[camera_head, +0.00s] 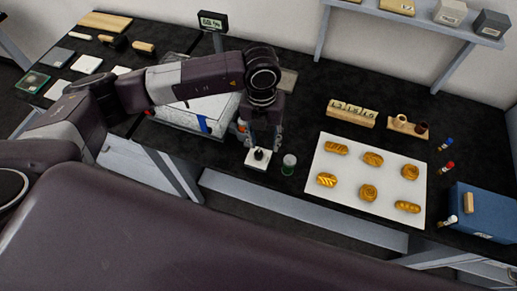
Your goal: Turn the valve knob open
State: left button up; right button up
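A small white square block (250,163) with a dark knob-like piece (259,154) on top sits near the front edge of the black table. I cannot tell for sure that this is the valve knob. My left gripper (260,143) points down directly above it, with its fingertips close to the dark piece. The fingers are dark against the dark table, so I cannot tell whether they are open, shut or touching it. A blue part (204,125) shows on a pale box (185,118) left of the gripper. My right gripper is not in view.
A small green-based glass (288,165) stands just right of the gripper. A white sheet (335,196) with several golden pieces lies further right, near a blue box (484,208). A small display (212,21) stands behind my arm. Tools and tiles lie at the left.

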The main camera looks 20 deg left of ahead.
aim_at(259, 153)
pick_arm(q)
jog(key=shift+w+a+y, duration=0.3)
jog(key=shift+a, duration=0.55)
jog(key=shift+a+f, duration=0.1)
jog(key=shift+f, duration=0.1)
notch_tip(259, 153, down, 6)
jog(key=p, duration=0.2)
jog(key=shift+p, duration=0.4)
jog(key=shift+f, duration=0.6)
jog(key=shift+c, duration=0.3)
grip_shut()
